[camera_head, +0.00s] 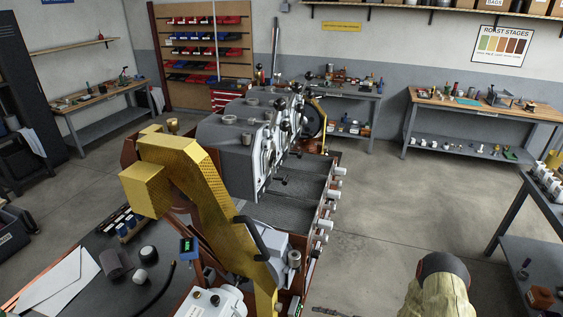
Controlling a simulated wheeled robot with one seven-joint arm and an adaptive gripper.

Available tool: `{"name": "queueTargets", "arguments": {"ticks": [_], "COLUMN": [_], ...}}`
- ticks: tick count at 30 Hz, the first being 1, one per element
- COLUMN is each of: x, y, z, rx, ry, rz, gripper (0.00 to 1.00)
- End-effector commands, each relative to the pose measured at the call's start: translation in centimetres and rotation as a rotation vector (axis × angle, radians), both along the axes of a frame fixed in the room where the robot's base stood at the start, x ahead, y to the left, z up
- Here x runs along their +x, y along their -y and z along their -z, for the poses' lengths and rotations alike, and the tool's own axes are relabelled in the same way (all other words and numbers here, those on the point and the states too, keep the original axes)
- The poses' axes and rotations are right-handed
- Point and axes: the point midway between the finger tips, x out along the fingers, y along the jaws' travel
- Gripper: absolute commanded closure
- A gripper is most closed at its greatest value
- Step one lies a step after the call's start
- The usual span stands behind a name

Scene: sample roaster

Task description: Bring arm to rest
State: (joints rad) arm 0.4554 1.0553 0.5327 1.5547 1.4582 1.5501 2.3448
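My gripper does not show in the head view, so its fingers and anything in them are unseen. A large yellow angular body with a fine patterned surface (205,190) rises from the bottom centre, bends at the top and ends in a blocky part at the left. I cannot tell whether it is part of my arm. It stands in front of the grey sample roaster (225,140) and hides part of it. The roaster has several round drums and knobs along its right side.
A dark worktop (95,250) at lower left holds white sheets (62,283), a blue meter (187,247) and small cups. A pale, dark-topped, sack-like shape (440,285) is at the bottom right. Benches stand along the walls and right edge. The floor (385,200) right of the roaster is clear.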

Motion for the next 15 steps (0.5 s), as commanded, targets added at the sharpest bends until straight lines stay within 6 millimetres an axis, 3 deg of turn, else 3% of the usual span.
{"name": "queueTargets", "arguments": {"ticks": [2, 7, 11, 15], "x": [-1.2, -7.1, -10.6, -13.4], "y": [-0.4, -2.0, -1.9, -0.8], "z": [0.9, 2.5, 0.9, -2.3], "rx": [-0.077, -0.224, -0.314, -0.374], "ry": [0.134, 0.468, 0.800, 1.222], "rz": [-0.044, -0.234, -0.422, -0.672], "gripper": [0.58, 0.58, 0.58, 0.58]}}
